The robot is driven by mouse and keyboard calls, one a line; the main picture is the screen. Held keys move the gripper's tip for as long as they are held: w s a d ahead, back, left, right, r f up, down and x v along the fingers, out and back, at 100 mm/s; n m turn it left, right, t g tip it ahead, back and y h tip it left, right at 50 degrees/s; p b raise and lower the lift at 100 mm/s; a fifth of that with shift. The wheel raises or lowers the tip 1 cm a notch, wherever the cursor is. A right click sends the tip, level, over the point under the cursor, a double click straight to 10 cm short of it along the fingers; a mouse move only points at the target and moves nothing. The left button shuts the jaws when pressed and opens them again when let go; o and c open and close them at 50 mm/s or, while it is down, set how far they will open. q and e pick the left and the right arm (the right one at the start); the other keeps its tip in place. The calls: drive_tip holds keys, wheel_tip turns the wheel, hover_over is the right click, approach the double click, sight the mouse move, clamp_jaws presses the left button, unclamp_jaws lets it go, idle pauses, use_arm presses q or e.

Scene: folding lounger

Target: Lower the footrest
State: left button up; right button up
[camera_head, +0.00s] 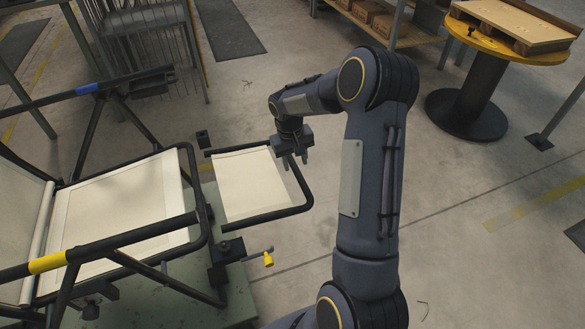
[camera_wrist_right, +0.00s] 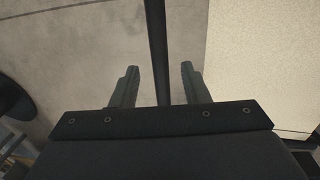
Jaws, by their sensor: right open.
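The footrest (camera_head: 250,187) is a cream panel in a black tube frame, at the front end of the folding lounger (camera_head: 125,205). It sticks out to the right of the seat and looks roughly flat. My right gripper (camera_head: 294,164) is above its outer edge, near the far corner. In the right wrist view the open fingers (camera_wrist_right: 158,70) stand on either side of the black frame tube (camera_wrist_right: 157,35), with gaps visible on both sides. The cream panel (camera_wrist_right: 265,60) shows at the right there. My left gripper is not in view.
The lounger stands on a green platform (camera_head: 240,300). A yellow-tipped lever (camera_head: 268,259) sticks out below the footrest's near side. A round yellow table (camera_head: 500,42) and a shelf with boxes (camera_head: 375,22) stand at the back. The floor right of my arm is mostly clear.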

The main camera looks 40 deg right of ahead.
sight(296, 170)
drive_tip(key=shift+s+d+f, duration=0.1)
drive_tip(key=shift+d+f, duration=0.05)
drive_tip(key=shift+f, duration=1.55)
drive_tip(key=shift+c, duration=0.2)
clamp_jaws()
